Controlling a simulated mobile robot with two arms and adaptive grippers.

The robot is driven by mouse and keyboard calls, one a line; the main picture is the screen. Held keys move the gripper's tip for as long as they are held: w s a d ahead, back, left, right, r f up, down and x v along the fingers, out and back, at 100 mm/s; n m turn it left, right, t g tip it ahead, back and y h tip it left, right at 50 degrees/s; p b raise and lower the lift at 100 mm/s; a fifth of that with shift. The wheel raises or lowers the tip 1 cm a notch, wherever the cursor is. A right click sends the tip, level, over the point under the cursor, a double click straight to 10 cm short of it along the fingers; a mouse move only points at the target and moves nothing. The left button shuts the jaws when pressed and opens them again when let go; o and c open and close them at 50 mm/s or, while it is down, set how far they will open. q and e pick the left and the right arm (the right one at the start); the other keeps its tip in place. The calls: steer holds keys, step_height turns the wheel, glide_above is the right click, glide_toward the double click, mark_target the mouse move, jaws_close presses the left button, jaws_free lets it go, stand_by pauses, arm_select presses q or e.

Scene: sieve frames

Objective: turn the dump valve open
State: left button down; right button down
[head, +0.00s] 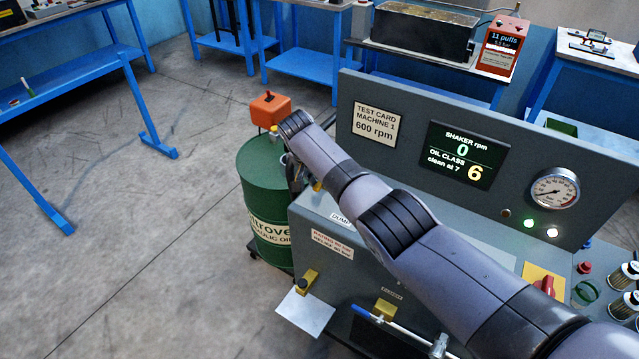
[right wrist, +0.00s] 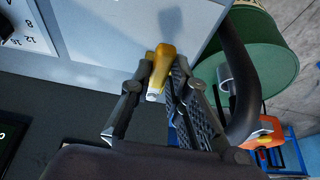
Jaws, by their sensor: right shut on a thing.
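The dump valve's yellow handle (right wrist: 162,62) is between the fingertips of my right gripper (right wrist: 161,76) in the right wrist view. The gripper is shut on it. In the head view a bit of yellow (head: 317,186) shows beside my right gripper (head: 305,184), at the left end of the grey machine, close to the DUMP label (head: 341,219). My forearm hides most of the gripper and the valve body there. How far the valve is turned cannot be told. My left gripper is not in view.
The machine's upright panel (head: 400,120) rises behind my arm, with a display (head: 460,155) reading 0 rpm and class 6, and a gauge (head: 554,189).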

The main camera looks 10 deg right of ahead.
steer(key=shift+w+a+r, duration=0.1)
steer(key=shift+w+r, duration=0.05)
steer(key=shift+w, duration=0.05)
stand_by(0.4)
steer(key=c, duration=1.5)
jaws_free()
steer(key=shift+s, duration=0.1)
steer(key=v, duration=1.1)
steer(key=shift+s+a+r, duration=0.1)
steer(key=shift+a+r, duration=0.1)
steer(key=shift+r, duration=0.15)
